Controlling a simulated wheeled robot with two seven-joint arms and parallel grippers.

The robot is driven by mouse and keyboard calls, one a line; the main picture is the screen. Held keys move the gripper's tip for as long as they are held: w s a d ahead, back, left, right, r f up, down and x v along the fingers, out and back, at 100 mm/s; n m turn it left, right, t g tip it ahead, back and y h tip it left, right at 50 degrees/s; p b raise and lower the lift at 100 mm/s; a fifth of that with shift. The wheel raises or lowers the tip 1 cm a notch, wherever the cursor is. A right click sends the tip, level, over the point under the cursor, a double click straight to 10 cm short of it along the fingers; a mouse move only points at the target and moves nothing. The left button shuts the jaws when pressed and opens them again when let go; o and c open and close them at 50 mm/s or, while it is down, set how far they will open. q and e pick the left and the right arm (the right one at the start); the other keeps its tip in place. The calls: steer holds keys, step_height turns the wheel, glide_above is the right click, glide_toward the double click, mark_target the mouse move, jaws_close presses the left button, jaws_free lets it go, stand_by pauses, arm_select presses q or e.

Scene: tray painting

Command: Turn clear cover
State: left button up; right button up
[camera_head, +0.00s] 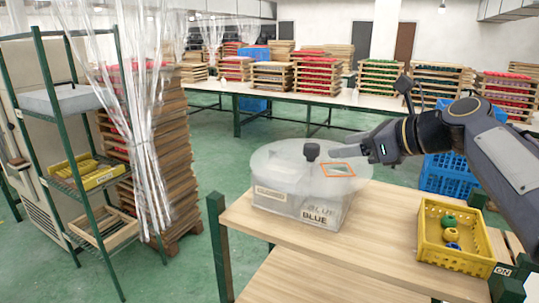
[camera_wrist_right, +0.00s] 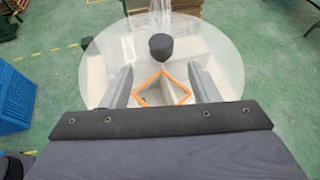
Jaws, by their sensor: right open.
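The clear round cover (camera_head: 275,160) lies on top of a whitish container (camera_head: 275,203) with labels, one reading BLUE, on the wooden table. A dark knob (camera_head: 311,151) stands up from the middle of the cover. An orange-edged opening (camera_head: 338,170) is at its right side. In the right wrist view the cover (camera_wrist_right: 105,55) shows the knob (camera_wrist_right: 161,46) ahead and the opening (camera_wrist_right: 163,88) near. My right gripper (camera_head: 338,148) is open and empty over the right part of the cover; in its wrist view its fingers (camera_wrist_right: 160,70) point toward the knob, which is beyond the tips. My left gripper is not in view.
A yellow crate (camera_head: 430,234) with green, yellow and blue pieces stands at the table's right. A green-framed shelf (camera_head: 50,65) and a hanging plastic curtain (camera_head: 140,120) are at left. A blue crate (camera_head: 445,177) stands behind my arm. The table's front (camera_head: 325,255) is clear.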

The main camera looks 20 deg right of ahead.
mark_target(317, 147)
steer(key=shift+m, duration=0.5)
steer(key=x, duration=0.5)
steer(key=p+x, duration=0.1)
steer(key=x, duration=0.2)
steer(key=shift+w+r, duration=0.25)
steer(key=shift+w, duration=0.05)
steer(key=shift+c, duration=0.3)
jaws_close()
